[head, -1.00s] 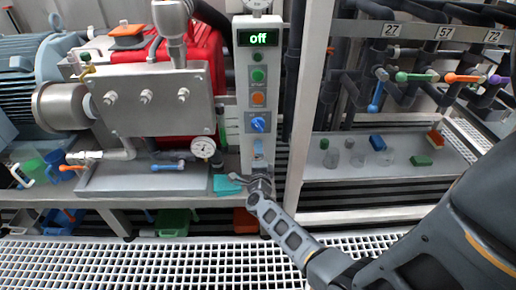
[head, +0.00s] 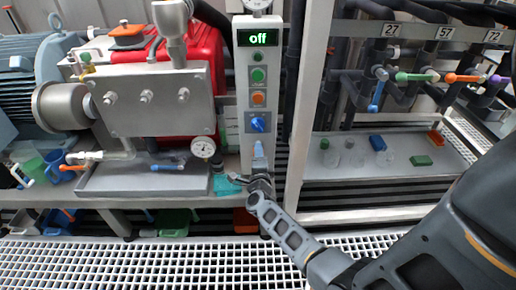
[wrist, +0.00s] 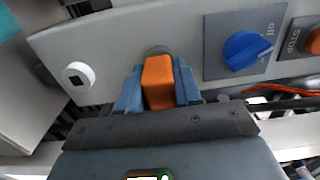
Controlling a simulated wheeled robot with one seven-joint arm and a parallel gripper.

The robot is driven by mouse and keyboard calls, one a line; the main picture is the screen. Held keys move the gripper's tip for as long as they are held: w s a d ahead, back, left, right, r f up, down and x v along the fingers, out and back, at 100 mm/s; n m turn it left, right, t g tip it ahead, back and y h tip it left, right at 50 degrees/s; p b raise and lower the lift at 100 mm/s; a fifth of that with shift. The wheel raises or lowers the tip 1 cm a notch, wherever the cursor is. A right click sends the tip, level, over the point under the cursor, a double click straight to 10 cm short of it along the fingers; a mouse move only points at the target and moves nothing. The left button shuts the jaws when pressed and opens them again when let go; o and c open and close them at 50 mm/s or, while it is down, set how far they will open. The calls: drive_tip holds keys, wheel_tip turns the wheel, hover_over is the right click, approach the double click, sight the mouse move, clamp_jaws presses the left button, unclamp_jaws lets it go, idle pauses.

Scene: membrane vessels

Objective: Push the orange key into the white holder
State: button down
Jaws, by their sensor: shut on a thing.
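My gripper (wrist: 158,92) is shut on the orange key (wrist: 158,80), its blue fingers on either side of it. The key's far end is close to a round grey fitting on the light grey panel; I cannot tell whether they touch. The white holder (wrist: 78,74), a round white ring with a dark square opening, is on the panel to the left of the key, apart from it. In the head view my gripper (head: 260,160) is at the lower part of the control column; the key and holder cannot be made out there.
A blue knob (wrist: 246,51) and an orange stop button (wrist: 314,42) are to the right of the key. The control column (head: 243,110) shows "off". A metal tray (head: 145,181) and a pressure gauge (head: 203,148) are left of it; pipes with valves are at the right.

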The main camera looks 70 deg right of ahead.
drive_tip(key=shift+p+v, duration=1.1)
drive_tip(key=shift+v, duration=1.9)
drive_tip(key=shift+f, duration=0.1)
wheel_tip(320, 180, down, 11)
drive_tip(key=b, duration=1.1)
drive_tip(key=shift+s+a+f, duration=0.2)
drive_tip(key=shift+a, duration=0.2)
drive_tip(key=shift+d, duration=0.1)
drive_tip(key=shift+b+x, duration=1)
drive_tip(key=shift+x, duration=1.8)
